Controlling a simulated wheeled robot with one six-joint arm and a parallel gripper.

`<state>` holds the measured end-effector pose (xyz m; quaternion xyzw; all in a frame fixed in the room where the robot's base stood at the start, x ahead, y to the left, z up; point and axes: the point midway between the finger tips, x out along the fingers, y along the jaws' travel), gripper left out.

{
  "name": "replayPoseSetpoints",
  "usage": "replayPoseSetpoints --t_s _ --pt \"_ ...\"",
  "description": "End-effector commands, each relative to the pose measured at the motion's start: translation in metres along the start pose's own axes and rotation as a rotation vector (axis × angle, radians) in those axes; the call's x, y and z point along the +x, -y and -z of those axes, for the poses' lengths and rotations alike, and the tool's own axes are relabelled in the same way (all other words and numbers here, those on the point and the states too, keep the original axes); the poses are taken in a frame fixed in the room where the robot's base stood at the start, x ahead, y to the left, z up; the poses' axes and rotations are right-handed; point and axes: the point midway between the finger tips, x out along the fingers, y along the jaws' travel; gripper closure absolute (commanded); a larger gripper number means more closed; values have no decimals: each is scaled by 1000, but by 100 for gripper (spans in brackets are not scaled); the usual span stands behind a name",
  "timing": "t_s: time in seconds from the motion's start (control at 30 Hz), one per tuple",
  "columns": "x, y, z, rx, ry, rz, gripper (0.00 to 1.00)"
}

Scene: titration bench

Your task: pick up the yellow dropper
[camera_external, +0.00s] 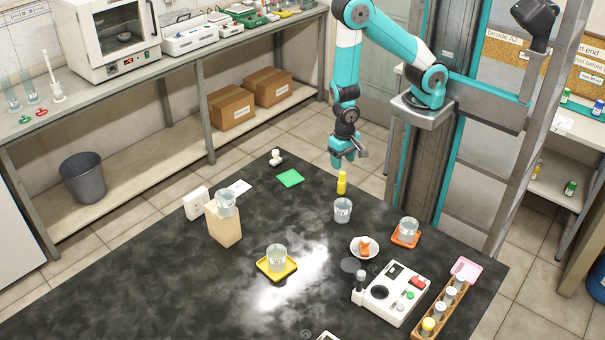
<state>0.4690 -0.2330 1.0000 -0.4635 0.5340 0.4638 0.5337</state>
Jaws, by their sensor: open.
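A small upright yellow item (341,183), which looks like the yellow dropper, stands at the far edge of the dark table (150,290), just behind a clear beaker (343,210). My gripper (347,160) hangs above it, pointing down, open and with nothing visible in it. The gap between the fingertips and the top of the yellow item looks small, but its depth is hard to judge from this one view. The fingers are small here and partly hidden by the wrist.
A white dish (377,251) holds an orange item. Beakers stand on an orange tray (397,240), a yellow tray (262,267) and a wooden block (224,232). A white device (400,305) and a vial rack (452,308) are at right. A green square (290,178) lies at the back left.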

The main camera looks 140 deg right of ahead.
Motion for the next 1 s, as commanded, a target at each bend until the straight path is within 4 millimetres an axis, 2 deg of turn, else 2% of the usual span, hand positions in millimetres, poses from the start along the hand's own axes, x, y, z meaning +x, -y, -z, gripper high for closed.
replayPoseSetpoints --t_s 0.33,0.7,1.0 --pt "20 0 -1 -1 2 -3 46" --pt "61 0 -3 -1 1 -1 46" --pt "65 1 -3 -1 0 1 46"
